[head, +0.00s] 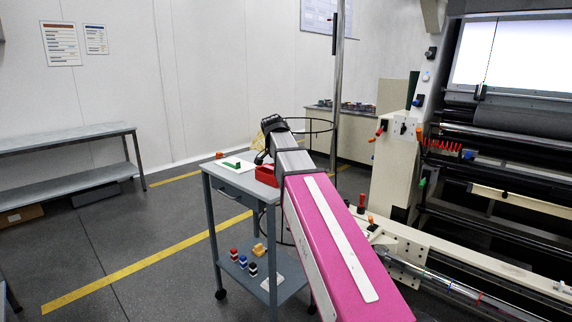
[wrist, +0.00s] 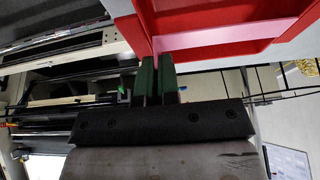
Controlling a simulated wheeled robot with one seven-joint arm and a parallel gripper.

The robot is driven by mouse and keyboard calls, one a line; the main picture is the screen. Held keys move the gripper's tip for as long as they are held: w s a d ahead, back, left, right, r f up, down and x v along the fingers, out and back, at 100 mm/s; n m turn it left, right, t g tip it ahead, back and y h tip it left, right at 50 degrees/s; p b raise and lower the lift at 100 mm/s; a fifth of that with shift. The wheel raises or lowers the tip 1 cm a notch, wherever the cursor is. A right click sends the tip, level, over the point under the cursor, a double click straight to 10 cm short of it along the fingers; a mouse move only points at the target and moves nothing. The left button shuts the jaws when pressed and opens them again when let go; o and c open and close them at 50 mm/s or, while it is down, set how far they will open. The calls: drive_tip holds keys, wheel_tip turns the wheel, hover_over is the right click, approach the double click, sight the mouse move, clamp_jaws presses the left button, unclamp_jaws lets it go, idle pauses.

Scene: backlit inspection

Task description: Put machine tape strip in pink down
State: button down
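I see no pink tape strip that I can make out in either view; the large pink body in the head view is my own arm. My gripper (wrist: 158,62) shows in the wrist view with its two green-padded fingers close together. Whether anything thin sits between them is too dark and small to tell. The fingertips are right by the edge of a red bin (wrist: 225,50); I cannot tell whether they touch it. The red bin (head: 267,174) also shows in the head view on the cart. There the gripper's fingers are hidden by the arm's end.
The grey cart (head: 241,184) bears a white sheet with a green piece (head: 232,164) and a small orange item (head: 219,155). Several small containers (head: 243,262) stand on its lower shelf. The large machine (head: 500,140) is at the right. A bench (head: 70,138) is at the left.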

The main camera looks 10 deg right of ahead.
drive_tip(key=shift+f, duration=0.1)
drive_tip(key=c, duration=1.4)
unclamp_jaws()
drive_tip(key=shift+o, duration=0.2)
drive_tip(key=shift+r, duration=0.45)
drive_tip(key=v, duration=1.2)
drive_tip(key=shift+r, duration=0.2)
